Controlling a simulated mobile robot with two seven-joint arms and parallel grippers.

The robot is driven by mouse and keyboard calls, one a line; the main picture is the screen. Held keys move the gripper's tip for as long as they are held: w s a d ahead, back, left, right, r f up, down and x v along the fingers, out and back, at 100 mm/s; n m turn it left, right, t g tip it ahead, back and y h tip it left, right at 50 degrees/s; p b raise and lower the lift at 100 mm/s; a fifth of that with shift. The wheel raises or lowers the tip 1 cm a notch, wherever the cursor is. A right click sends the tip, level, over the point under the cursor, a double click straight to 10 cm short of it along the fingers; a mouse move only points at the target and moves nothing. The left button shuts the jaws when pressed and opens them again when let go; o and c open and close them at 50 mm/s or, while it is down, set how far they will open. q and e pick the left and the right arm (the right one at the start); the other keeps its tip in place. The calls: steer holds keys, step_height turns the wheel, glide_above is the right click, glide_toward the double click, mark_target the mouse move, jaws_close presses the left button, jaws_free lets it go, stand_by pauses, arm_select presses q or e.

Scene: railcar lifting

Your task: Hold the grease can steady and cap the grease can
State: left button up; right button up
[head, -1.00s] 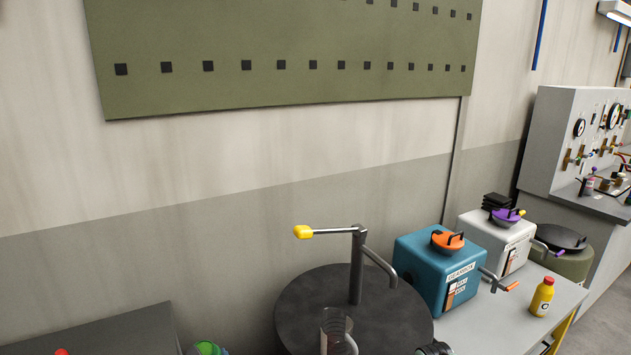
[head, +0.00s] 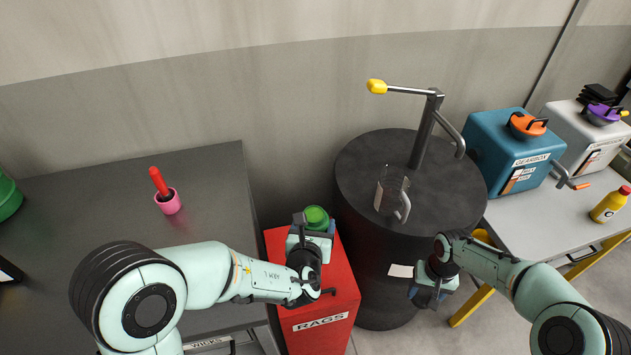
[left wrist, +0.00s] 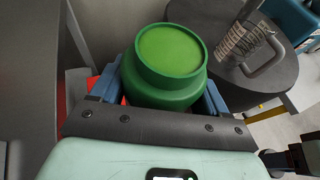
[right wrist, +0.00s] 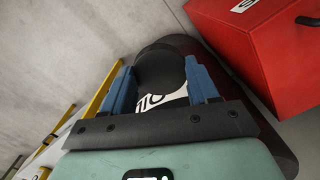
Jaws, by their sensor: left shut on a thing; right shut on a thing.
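A green can (head: 316,217), the grease can by the task, is upright above the red bin, between the fingers of my left gripper (head: 311,236). It also shows in the left wrist view (left wrist: 171,54), with a raised round rim around a paler green disc. I cannot tell whether the disc is grease or a lid. My right gripper (head: 431,289) hangs in front of the black drum, apart from the can. In the right wrist view a dark rounded piece (right wrist: 160,68) lies between its fingers. It looks like the held thing, but I cannot tell if it is the cap.
The red RAGS bin (head: 333,295) stands between the dark table (head: 100,205) and the black drum (head: 440,185). A clear jug (head: 391,193) and a lever pump (head: 424,130) stand on the drum. A pink cup (head: 168,201) with a red handle sits on the table.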

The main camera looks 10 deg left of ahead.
arm_select(q)
steer(key=d+h, duration=0.1)
steer(key=s+d+m+h, duration=0.1)
steer(key=d, duration=0.1)
steer(key=s+d+r+m, duration=0.1)
steer(key=d, duration=0.1)
steer(key=shift+h, duration=0.4)
arm_select(e)
steer(key=w+a+r+m, duration=0.1)
steer(key=w+a+r, duration=0.8)
steer(key=a+r, duration=0.3)
steer(key=s+a+r, duration=0.3)
steer(key=a+r, duration=0.3)
steer(key=r, duration=0.2)
steer(key=s+a+r, duration=0.4)
steer(key=a+r, duration=0.3)
steer(key=r, duration=0.1)
steer(key=shift+r+t, duration=0.4)
